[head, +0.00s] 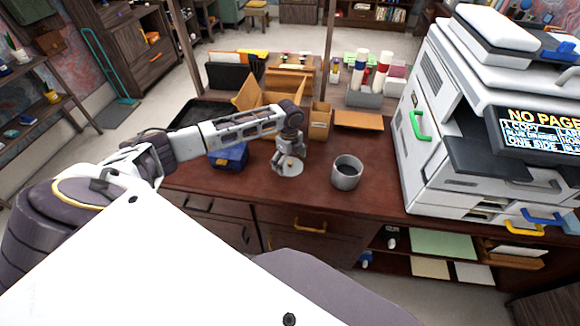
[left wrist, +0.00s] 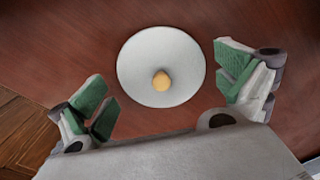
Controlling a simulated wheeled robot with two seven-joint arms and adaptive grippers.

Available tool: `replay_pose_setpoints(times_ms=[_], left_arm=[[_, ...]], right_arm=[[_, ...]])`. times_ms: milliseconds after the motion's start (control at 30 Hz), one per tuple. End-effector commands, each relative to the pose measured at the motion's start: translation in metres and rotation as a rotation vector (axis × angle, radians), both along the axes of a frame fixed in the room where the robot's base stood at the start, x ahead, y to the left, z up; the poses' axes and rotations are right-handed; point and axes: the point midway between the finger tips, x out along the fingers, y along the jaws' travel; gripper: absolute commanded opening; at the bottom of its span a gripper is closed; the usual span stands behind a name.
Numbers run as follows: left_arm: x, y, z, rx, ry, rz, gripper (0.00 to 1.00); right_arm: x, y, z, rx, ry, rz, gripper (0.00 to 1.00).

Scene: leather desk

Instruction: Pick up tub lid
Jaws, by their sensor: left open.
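The tub lid is a pale grey disc with a small tan knob at its centre. It lies flat on the desk in the head view (head: 291,169) and fills the middle of the left wrist view (left wrist: 145,62). My left gripper (head: 289,165) is open and empty above the lid. In the left wrist view its green-padded fingers (left wrist: 168,88) are spread to either side of the lid, apart from it. A grey cylindrical tub (head: 346,173) stands upright to the right of the lid, with its top open. My right gripper is not in view.
A large printer (head: 460,150) stands at the right of the desk (head: 250,190). A dark blue box (head: 230,156) sits left of the gripper. Cardboard boxes (head: 320,121) and a bottle holder (head: 368,97) stand behind. The desk around the lid is clear.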

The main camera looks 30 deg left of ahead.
Motion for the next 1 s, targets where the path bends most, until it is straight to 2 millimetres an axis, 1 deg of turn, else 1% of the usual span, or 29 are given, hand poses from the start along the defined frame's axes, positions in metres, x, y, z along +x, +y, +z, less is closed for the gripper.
replay_pose_setpoints(times_ms=[167,200,900,967,1000], left_arm=[[-0.0001,0.0001,0.0001,0.0,0.0,0.0,1.0],[-0.0001,0.0001,0.0001,0.0,0.0,0.0,0.97],[-0.0005,0.0002,-0.0004,0.0,0.001,0.0,0.07],[-0.0006,0.0001,-0.0006,0.0,0.001,0.0,0.01],[-0.0007,0.0001,-0.0007,0.0,0.002,0.0,0.0]], right_arm=[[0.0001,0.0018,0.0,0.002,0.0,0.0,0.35],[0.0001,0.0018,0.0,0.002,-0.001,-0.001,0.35],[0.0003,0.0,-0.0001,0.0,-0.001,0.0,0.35],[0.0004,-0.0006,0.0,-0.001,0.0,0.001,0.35],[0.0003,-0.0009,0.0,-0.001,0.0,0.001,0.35]])
